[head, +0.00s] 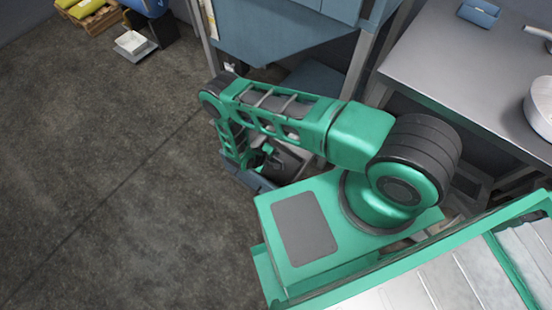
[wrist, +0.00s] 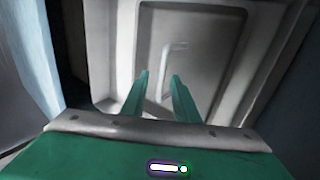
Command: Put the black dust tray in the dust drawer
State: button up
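My gripper (wrist: 160,78) has its two green fingers apart in the wrist view, with nothing clearly held between them. A pale grey panel or tray-like surface with a raised rim (wrist: 205,16) fills the view ahead of the fingertips. A thin bent light-coloured bar (wrist: 168,62) shows on it, just beyond and between the tips. In the head view my fingertips are hidden under my arm. A dark, tray-like piece (head: 287,160) shows beside my wrist, low by the floor; I cannot tell surely that it is the black dust tray. A blue-grey edge (head: 248,178) lies below it, perhaps the drawer.
A blue cabinet (head: 285,35) on grey legs stands behind my arm. A metal table (head: 450,50) with a blue box (head: 479,13) and a bowl (head: 541,108) is at right. A white tray (head: 132,42) sits far left near a pallet (head: 98,18). The left floor is clear.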

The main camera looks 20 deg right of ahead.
jog(key=shift+v, duration=2.1)
